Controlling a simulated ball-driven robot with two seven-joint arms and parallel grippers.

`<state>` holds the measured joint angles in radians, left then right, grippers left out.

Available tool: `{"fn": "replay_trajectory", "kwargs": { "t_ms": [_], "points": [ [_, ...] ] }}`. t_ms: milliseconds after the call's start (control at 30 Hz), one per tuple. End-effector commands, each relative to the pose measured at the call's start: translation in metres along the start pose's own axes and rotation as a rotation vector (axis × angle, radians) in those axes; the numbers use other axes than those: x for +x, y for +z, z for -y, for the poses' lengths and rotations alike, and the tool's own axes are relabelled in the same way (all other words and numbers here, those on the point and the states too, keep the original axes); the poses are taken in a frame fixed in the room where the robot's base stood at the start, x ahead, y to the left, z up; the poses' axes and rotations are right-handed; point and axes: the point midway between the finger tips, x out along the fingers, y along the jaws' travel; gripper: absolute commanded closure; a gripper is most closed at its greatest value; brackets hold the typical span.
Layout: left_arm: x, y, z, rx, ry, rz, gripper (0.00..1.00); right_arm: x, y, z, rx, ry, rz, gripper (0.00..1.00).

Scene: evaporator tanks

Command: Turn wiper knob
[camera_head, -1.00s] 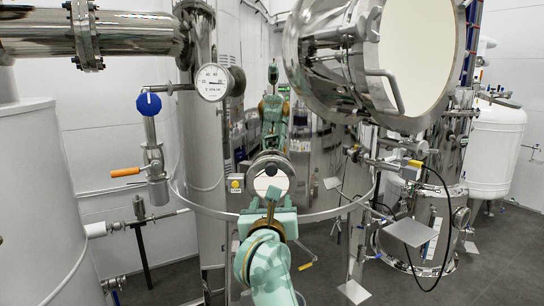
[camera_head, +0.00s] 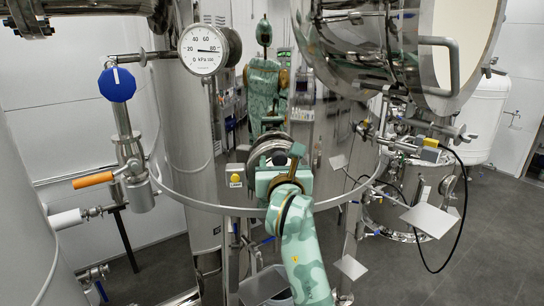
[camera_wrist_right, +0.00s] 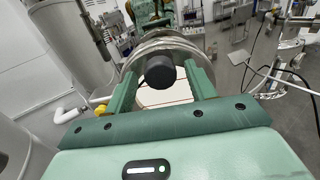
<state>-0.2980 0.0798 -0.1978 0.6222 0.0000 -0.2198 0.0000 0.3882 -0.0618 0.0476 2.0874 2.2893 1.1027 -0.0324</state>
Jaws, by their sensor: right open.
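The wiper knob looks to be the black round knob (camera_wrist_right: 160,72) on the front of a round sight glass with a metal rim (camera_wrist_right: 165,44). In the head view the knob (camera_head: 279,158) is small and partly covered by my right gripper (camera_head: 281,166). In the right wrist view my right gripper (camera_wrist_right: 160,78) is open, with one green finger on each side of the knob. Gaps show between the knob and both fingers. Whether the fingertips reach past the knob cannot be told. My left gripper is not in view.
A pressure gauge (camera_head: 202,50), a blue knob (camera_head: 117,84) and an orange handle (camera_head: 93,180) are at the left. A large open round hatch (camera_head: 455,40) hangs at the upper right. A curved rail (camera_head: 200,204) runs around the tank. My reflection shows in polished metal.

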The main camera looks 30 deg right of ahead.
Motion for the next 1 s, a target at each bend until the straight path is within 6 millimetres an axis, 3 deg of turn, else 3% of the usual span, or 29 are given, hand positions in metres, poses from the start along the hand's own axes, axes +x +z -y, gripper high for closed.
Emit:
{"fn": "replay_trajectory", "kwargs": {
  "t_ms": [300,433,467,767,1000],
  "points": [
    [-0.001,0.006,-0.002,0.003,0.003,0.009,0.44,0.000,0.000,0.001,0.000,0.000,0.000,0.48],
    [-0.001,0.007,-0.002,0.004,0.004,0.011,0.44,0.000,0.000,0.001,0.000,0.000,0.000,0.84],
    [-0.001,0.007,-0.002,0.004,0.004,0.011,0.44,0.000,0.000,0.001,0.000,0.000,0.000,0.89],
    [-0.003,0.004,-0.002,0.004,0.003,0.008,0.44,0.000,0.000,0.001,-0.023,0.000,-0.001,0.89],
    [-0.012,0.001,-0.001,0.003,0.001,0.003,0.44,0.000,0.001,0.002,-0.136,0.000,0.000,0.89]
  ]
}}
